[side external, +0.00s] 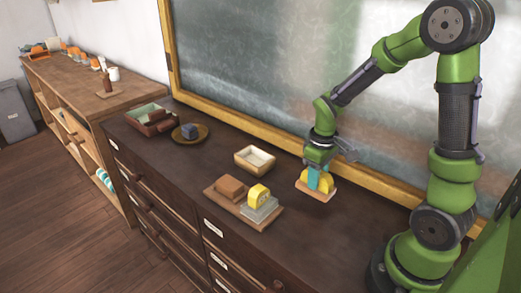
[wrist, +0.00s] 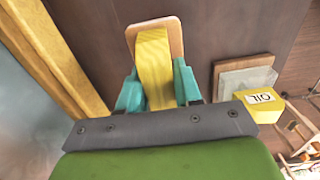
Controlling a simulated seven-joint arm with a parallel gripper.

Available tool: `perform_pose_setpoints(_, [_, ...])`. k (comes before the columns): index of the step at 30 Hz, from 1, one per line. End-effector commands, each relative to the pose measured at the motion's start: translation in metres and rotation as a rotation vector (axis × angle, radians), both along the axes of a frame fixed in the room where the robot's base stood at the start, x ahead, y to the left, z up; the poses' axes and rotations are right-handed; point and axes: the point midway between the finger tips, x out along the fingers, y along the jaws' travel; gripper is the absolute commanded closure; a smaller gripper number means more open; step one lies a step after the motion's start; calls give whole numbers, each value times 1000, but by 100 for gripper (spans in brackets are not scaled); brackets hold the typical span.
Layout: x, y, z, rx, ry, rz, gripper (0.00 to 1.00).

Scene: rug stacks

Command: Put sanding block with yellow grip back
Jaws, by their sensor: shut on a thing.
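The sanding block with yellow grip (side external: 328,185) has a flat tan wooden base and a rounded yellow handle. My gripper (side external: 319,180) is shut on its yellow grip from above, near the chalkboard on the dark cabinet top. In the wrist view the teal fingertips (wrist: 158,88) press on both sides of the yellow grip (wrist: 153,58). The wooden base (wrist: 172,32) shows beyond it and looks level. I cannot tell whether the base touches the cabinet top or hangs just above it.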

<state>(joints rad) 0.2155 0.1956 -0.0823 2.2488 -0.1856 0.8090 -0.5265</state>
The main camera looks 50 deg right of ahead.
Motion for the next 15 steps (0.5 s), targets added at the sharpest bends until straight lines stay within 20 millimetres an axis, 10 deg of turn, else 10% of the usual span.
perform_pose_setpoints(15, [71,-21,-13,2,5,0,100])
